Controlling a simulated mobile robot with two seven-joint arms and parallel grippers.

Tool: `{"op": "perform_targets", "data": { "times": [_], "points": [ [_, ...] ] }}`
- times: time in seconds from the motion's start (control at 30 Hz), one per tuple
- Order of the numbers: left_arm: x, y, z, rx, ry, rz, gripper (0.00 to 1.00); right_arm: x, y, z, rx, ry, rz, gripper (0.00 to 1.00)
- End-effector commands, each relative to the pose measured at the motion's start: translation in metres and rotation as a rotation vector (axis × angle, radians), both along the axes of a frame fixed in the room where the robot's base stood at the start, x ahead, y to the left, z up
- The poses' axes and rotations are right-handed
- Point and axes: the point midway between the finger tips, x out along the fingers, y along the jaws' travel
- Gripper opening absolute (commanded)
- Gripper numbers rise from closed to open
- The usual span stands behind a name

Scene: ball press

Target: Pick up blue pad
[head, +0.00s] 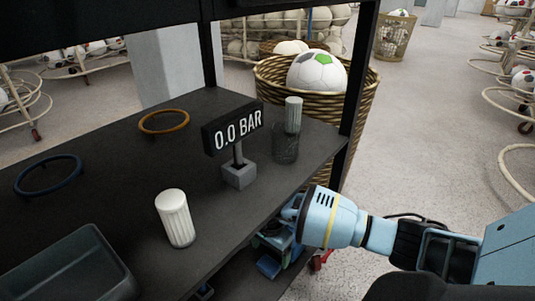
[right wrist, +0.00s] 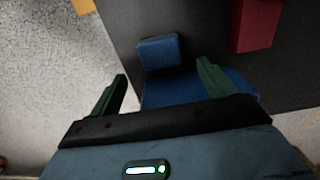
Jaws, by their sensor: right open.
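A blue pad (right wrist: 175,88) lies on a dark lower shelf in the right wrist view, with a smaller raised blue block (right wrist: 158,52) at its far end. I cannot tell whether the two are one piece. My right gripper (right wrist: 162,71) is open, its green fingers on either side of the blue, and its body hides the pad's near part. Contact cannot be told. In the head view my right gripper (head: 270,243) reaches below the table's right edge, and a bit of blue (head: 268,266) shows under it. My left gripper is not in view.
A red block (right wrist: 257,25) stands right of the pad. The black table (head: 215,222) above carries a white ribbed cylinder (head: 175,220), a "0.0 BAR" display (head: 235,128), a glass (head: 285,150), two rings and a dark tray (head: 65,270).

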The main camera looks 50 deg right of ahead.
Motion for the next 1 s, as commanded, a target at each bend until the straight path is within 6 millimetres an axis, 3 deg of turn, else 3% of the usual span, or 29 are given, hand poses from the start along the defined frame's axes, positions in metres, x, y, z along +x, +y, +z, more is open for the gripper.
{"op": "perform_targets", "data": {
  "times": [0.27, 0.6, 0.87, 1.0],
  "points": [
    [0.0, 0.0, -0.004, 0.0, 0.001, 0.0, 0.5, 0.0, 0.0, -0.01, 0.0, 0.0, -0.001, 0.82],
    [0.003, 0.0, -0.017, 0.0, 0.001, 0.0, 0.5, 0.0, 0.0, -0.052, 0.001, 0.0, -0.002, 0.82],
    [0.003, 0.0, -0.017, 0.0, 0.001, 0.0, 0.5, 0.0, -0.001, -0.055, -0.001, -0.001, 0.0, 0.82],
    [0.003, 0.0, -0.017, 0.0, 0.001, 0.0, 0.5, 0.0, -0.001, -0.055, -0.001, -0.001, 0.0, 0.64]
  ]
}}
